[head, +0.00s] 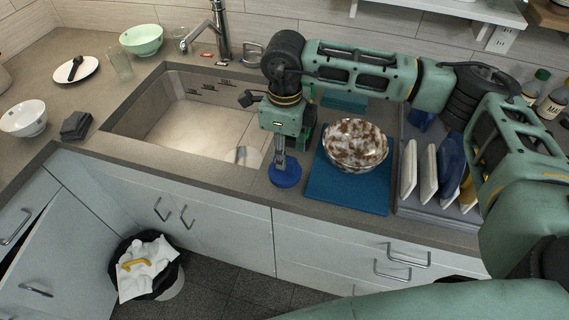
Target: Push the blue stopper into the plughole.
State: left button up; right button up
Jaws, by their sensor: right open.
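The blue stopper (285,175) is a round disc on the counter, just right of the sink's front right corner. My right gripper (280,160) points down directly over it, its fingertips at or just above the stopper's top. It is open; I cannot tell whether the fingers touch the stopper. The sink (190,130) is a rectangular basin left of the gripper. My left gripper is not in view.
A brown-and-white bowl (355,147) sits on a blue mat (345,190) right of the stopper. A rack with plates (428,170) stands farther right. The tap (218,35) rises behind the sink. A bin (150,268) is on the floor below the counter.

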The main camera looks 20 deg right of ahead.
jog(key=shift+w+d+f+p, duration=0.1)
jog(key=shift+w+f+p, duration=0.05)
jog(key=shift+f+p, duration=0.4)
jog(key=shift+w+f+p, duration=0.1)
jog(key=shift+f+p, duration=0.25)
jog(key=shift+f, duration=0.25)
jog(key=f, duration=0.2)
jog(key=shift+w+d+f, duration=0.1)
jog(key=shift+w+f, duration=0.1)
jog(key=shift+f, duration=0.15)
jog(key=c, duration=0.5)
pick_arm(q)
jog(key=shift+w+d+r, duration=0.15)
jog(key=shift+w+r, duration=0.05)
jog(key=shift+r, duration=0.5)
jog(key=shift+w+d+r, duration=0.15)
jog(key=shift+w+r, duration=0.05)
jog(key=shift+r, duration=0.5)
pick_arm(e)
grip_shut()
